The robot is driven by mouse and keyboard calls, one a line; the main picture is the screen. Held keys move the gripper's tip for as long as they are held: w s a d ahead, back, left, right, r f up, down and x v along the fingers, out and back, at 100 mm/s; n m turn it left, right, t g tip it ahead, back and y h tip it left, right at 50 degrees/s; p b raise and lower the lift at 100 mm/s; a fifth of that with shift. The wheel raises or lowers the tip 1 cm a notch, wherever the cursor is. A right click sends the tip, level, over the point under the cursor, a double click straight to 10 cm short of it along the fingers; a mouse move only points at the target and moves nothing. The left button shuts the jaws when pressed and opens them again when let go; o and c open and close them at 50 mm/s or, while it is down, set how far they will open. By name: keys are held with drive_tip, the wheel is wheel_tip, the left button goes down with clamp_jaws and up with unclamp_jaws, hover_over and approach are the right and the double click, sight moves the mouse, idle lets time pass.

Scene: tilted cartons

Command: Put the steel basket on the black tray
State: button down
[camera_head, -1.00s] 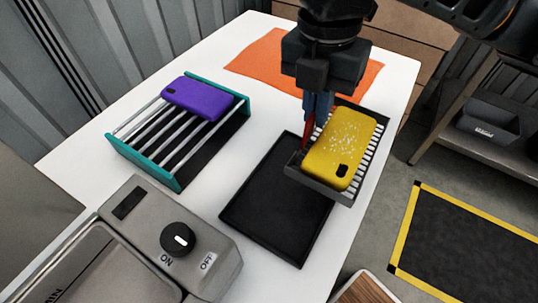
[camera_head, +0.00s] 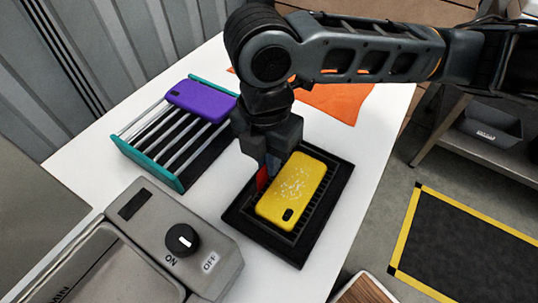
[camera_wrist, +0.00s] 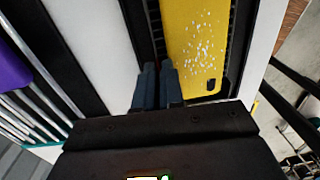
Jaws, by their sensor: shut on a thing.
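The steel basket (camera_head: 314,208) is dark, with a slotted floor, and a yellow phone case (camera_head: 292,190) lies in it. It is over the black tray (camera_head: 256,241), inside the tray's outline; I cannot tell whether it touches the tray's floor. My gripper (camera_head: 265,174) is shut on the basket's left wall, beside the case. In the wrist view, my gripper (camera_wrist: 157,75) has its fingers together at the wall of the basket (camera_wrist: 236,45). The fingers hide part of that wall.
A teal-ended rack (camera_head: 150,160) with a purple phone case (camera_head: 202,99) stands at the left. A grey appliance with a knob (camera_head: 181,239) is in front. An orange mat (camera_head: 335,100) lies behind, partly hidden by my arm. White table shows around the tray.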

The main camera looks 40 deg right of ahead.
drive_tip(key=shift+f, duration=0.15)
drive_tip(key=c, duration=1.2)
unclamp_jaws()
drive_tip(key=shift+c, duration=0.2)
wheel_tip(320, 180, up, 12)
drive_tip(key=shift+w+r+p, duration=0.2)
drive_tip(key=shift+w+p, duration=0.05)
drive_tip(key=shift+p, duration=0.1)
